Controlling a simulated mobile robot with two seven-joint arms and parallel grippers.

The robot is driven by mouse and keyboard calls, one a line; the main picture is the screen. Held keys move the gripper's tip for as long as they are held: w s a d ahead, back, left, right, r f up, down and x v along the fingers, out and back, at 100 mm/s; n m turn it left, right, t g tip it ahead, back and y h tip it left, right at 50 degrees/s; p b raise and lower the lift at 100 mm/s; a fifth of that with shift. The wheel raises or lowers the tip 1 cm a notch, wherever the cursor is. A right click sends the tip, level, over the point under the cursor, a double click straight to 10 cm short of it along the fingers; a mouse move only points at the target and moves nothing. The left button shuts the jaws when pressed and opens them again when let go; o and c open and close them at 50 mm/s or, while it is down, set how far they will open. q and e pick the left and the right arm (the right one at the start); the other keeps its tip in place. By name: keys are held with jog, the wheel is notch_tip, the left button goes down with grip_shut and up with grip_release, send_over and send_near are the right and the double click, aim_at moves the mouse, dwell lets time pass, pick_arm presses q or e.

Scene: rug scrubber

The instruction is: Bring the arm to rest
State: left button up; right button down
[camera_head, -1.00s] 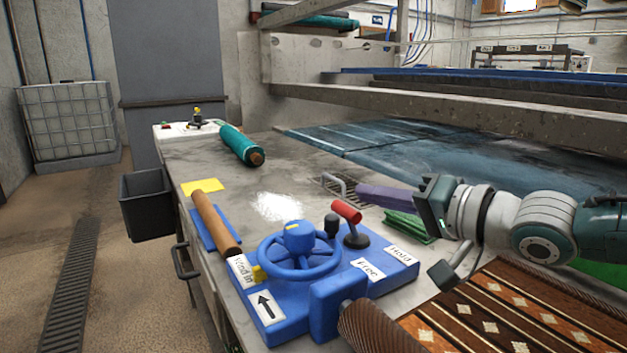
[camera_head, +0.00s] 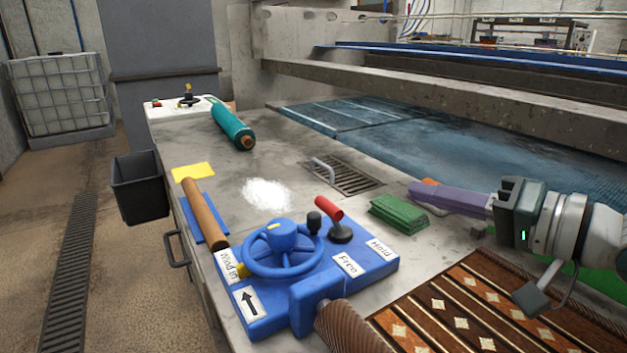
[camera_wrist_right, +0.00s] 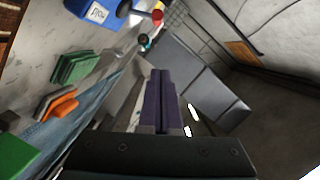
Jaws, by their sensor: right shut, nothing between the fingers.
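My right gripper (camera_head: 415,192) comes in from the right in the head view, its purple fingers pointing left above the bench. In the right wrist view its two purple fingers (camera_wrist_right: 160,90) lie together, shut with nothing between them. It hangs just to the right of a stack of green pads (camera_head: 397,212) and touches nothing that I can see. My left gripper is not in view.
A blue winder (camera_head: 375,268) with a handwheel and red lever stands at the bench front. A patterned rug (camera_head: 455,310) lies right of it. A teal roll (camera_head: 232,122), yellow cloth (camera_head: 193,171) and drain grate (camera_head: 350,178) are further back. An orange item (camera_wrist_right: 62,106) lies near the pads.

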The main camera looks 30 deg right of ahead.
dwell(0.4)
jog(key=s+a+n+g+p, duration=0.2)
jog(key=s+a, duration=0.2)
jog(key=s+a+f+n+g+h+p, duration=0.1)
jog(key=s+a+n+g+p, duration=0.2)
jog(key=s+a, duration=0.1)
jog(key=s+a+n+g+h+p, duration=0.1)
jog(key=s+a+n+g+p, duration=0.2)
jog(key=a, duration=0.3)
jog(key=shift+s+a+f, duration=0.15)
jog(key=shift+s+f, duration=0.25)
jog(key=shift+s, duration=0.25)
jog(key=s+r+n+g+h+p, duration=0.2)
jog(key=s+r+g+p, duration=0.2)
jog(key=s+r+p, duration=0.4)
notch_tip(320, 180, up, 34)
jog(key=p, duration=3.3)
jog(key=shift+s+d, duration=0.3)
jog(key=shift+d, duration=0.1)
